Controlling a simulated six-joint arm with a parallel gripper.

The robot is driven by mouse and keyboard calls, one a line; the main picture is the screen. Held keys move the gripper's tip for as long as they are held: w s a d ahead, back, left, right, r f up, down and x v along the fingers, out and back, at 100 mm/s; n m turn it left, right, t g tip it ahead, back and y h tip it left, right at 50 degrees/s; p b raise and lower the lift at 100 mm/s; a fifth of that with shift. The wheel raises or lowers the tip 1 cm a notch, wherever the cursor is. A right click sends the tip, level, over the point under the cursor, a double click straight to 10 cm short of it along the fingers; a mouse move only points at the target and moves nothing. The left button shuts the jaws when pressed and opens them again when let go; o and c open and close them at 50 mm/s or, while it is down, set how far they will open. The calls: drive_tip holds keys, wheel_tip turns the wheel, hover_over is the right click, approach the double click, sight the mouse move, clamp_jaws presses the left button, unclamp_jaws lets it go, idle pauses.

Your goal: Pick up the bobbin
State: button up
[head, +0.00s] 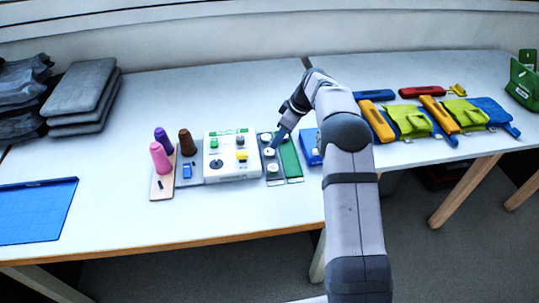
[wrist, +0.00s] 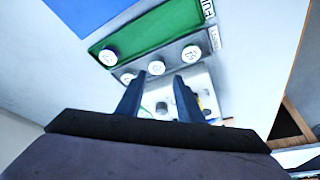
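Several small white round pieces, which look like bobbins, sit on a narrow grey strip beside a green panel (wrist: 150,42). In the wrist view, one bobbin (wrist: 156,68) lies just beyond and between my fingertips. Others sit to its right (wrist: 191,54) and left (wrist: 108,57); one more is partly behind my left finger. My gripper (wrist: 158,84) is open, with nothing between its two dark fingers. In the head view, my gripper (head: 273,147) points down at the strip, close over the middle bobbin (head: 269,153). Whether it touches cannot be told.
A white box (head: 225,168) with green and yellow pieces stands left of the strip. Pink (head: 160,158), purple and brown (head: 187,142) cones stand further left. A blue item (head: 309,147) lies close on the right, partly behind my arm.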

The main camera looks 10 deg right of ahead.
sight(272, 152)
drive_tip(key=shift+w+f, duration=0.25)
drive_tip(key=shift+w, duration=0.2)
drive_tip(key=shift+p+x, duration=1.5)
drive_tip(key=shift+x, duration=2.15)
drive_tip(key=shift+s, duration=0.15)
drive_tip(key=c, duration=0.7)
